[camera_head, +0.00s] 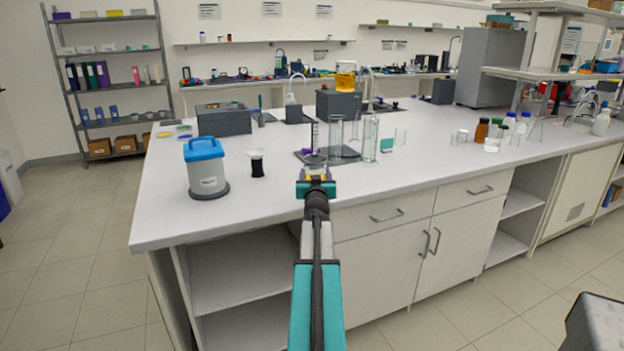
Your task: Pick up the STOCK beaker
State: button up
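A glass beaker of amber liquid (345,79) stands upright on a dark grey box (339,104) on the white bench. I cannot read a STOCK label on it or on any other vessel. Another small clear beaker (491,145) stands at the right among bottles. My gripper (316,174) is over the front edge of the bench, well in front of the amber beaker and apart from it. Its fingers are too small and foreshortened to tell whether they are open, and I see nothing held.
Tall glass cylinders (370,138) and a dark mat (312,158) lie between my gripper and the grey box. A blue-lidded canister (206,168) and a small black-and-white cup (257,163) stand at the left. Brown and white bottles (482,130) stand right. The bench's front right is clear.

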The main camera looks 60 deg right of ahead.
aim_at(324, 177)
jog(key=shift+s+a+r+b, duration=0.1)
jog(key=shift+s+a+b, duration=0.2)
jog(key=shift+s+b, duration=0.4)
jog(key=shift+s+a+b, duration=0.25)
jog(key=shift+s+b, duration=0.3)
jog(key=shift+s, duration=0.25)
jog(key=shift+s+a+r+b, duration=0.1)
jog(key=shift+s+a+b, duration=0.2)
jog(key=shift+s+b, duration=0.4)
jog(key=shift+s+a+r+b, duration=0.1)
jog(key=shift+s+a+b, duration=0.15)
jog(key=shift+s, duration=0.35)
jog(key=shift+s+a+r+b, duration=0.1)
jog(key=shift+s+a+b, duration=0.15)
jog(key=shift+s, duration=0.4)
jog(key=shift+s+a+r+b, duration=0.15)
jog(key=shift+s+b, duration=0.2)
jog(key=shift+s, duration=0.25)
jog(key=shift+s+f, duration=0.1)
jog(key=shift+s, duration=0.1)
